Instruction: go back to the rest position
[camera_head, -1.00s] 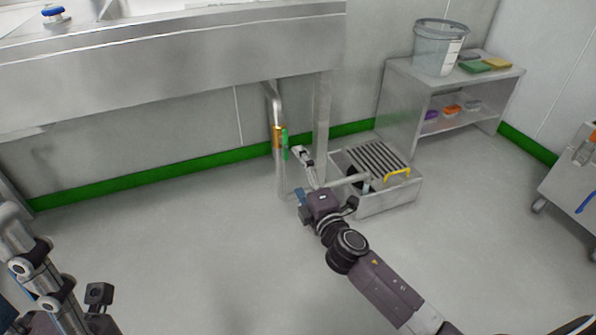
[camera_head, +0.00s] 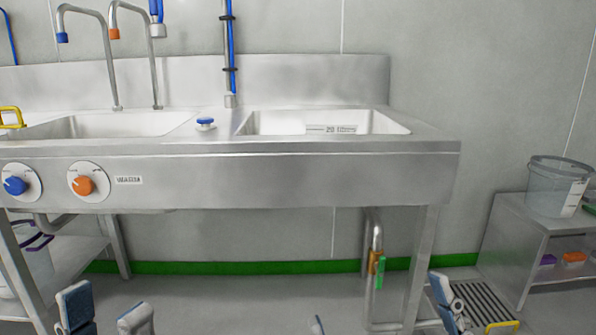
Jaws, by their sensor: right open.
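My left gripper (camera_head: 106,314) shows at the bottom left edge, its two blue-grey fingertips apart with nothing seen between them. My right gripper (camera_head: 384,313) shows at the bottom edge right of centre. Its fingertips are wide apart, one barely in the picture and one near the sink's front right leg, with nothing held. The rest of both arms is below the picture. The steel sink unit (camera_head: 250,180) stands ahead, with a drain pipe (camera_head: 376,240) under it that carries a green-handled valve (camera_head: 380,270).
A grated floor drain box (camera_head: 478,303) with a yellow handle (camera_head: 502,326) is at the bottom right. A steel shelf (camera_head: 512,225) bears a clear bucket (camera_head: 556,187). The sink has blue (camera_head: 15,186) and orange (camera_head: 84,185) knobs.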

